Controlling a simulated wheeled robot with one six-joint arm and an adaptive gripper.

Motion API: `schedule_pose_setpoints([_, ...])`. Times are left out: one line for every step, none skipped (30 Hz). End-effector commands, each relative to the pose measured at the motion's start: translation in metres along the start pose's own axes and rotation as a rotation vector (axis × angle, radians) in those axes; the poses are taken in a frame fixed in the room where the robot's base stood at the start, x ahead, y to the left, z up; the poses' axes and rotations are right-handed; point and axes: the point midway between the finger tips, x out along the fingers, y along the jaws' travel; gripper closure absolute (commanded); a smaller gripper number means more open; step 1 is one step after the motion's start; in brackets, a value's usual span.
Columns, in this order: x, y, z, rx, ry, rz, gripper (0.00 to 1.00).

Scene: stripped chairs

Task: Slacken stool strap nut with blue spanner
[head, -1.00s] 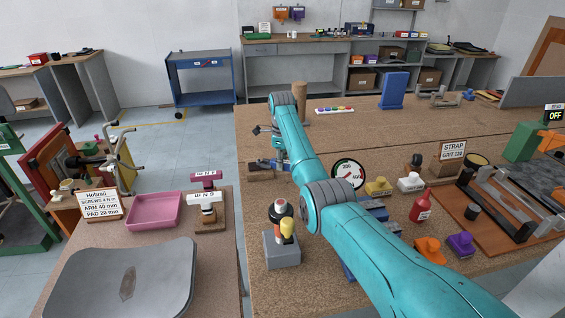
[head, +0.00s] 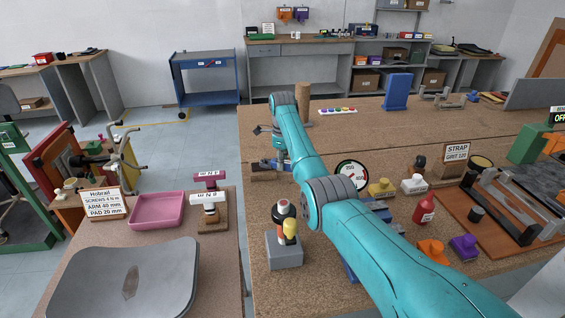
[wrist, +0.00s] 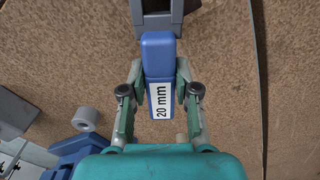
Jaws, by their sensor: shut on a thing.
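My gripper (wrist: 160,78) is shut on a blue block-like handle (wrist: 157,55) labelled "20 mm", which appears to be the blue spanner. One finger presses each side of it. The handle points away from my palm. A grey part with a dark opening (wrist: 153,22) lies beyond its far end; I cannot tell whether it is the spanner's head or a separate fixture. In the head view my teal arm reaches over the bench's left part, and the gripper is mostly hidden. I cannot make out the stool strap nut in either view.
A grey stand with a red-and-black tool (head: 285,252) is left of my arm. A gauge (head: 352,175), a red bottle (head: 424,209) and coloured blocks are to its right. A pink tray (head: 158,210) is on the left table. A grey ring (wrist: 87,119) lies left of my gripper.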

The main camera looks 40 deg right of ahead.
Motion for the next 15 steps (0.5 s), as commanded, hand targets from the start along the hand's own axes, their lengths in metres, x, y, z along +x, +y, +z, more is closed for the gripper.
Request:
schedule_pose_setpoints([-0.0007, -0.0001, 0.001, 0.0, 0.0, -0.001, 1.0])
schedule_pose_setpoints([-0.0008, -0.0001, 0.0015, 0.0, 0.0, -0.001, 1.0])
schedule_pose_setpoints([-0.0008, -0.0001, 0.0022, 0.0, 0.0, 0.0, 1.0])
schedule_pose_setpoints([-0.0007, -0.0001, 0.0027, 0.0, 0.0, 0.0, 1.0])
schedule_pose_setpoints([-0.0007, 0.0, 0.0031, 0.0, 0.0, 0.0, 1.0])
schedule_pose_setpoints([-0.0006, 0.0, 0.0038, 0.0, 0.0, 0.0, 1.0])
schedule_pose_setpoints([-0.0005, 0.0, 0.0043, 0.0, 0.0, 0.0, 1.0])
schedule_pose_setpoints([-0.0005, 0.0, 0.0048, 0.0, 0.0, 0.0, 1.0])
schedule_pose_setpoints([-0.0005, 0.0, 0.0055, 0.0, 0.0, 0.0, 1.0])
schedule_pose_setpoints([-0.0005, -0.0001, 0.0061, 0.0, 0.0, 0.0, 1.0])
schedule_pose_setpoints([-0.0005, -0.0001, 0.0066, 0.0, 0.0, 0.0, 1.0])
schedule_pose_setpoints([-0.0004, -0.0001, 0.0073, 0.0, 0.0, 0.0, 1.0])
schedule_pose_setpoints([-0.0003, 0.0, 0.0078, 0.0, 0.0, 0.0, 1.0])
schedule_pose_setpoints([-0.0003, 0.0, 0.0083, 0.0, 0.0, 0.0, 1.0])
schedule_pose_setpoints([-0.0002, 0.0, 0.009, 0.0, 0.0, 0.0, 1.0])
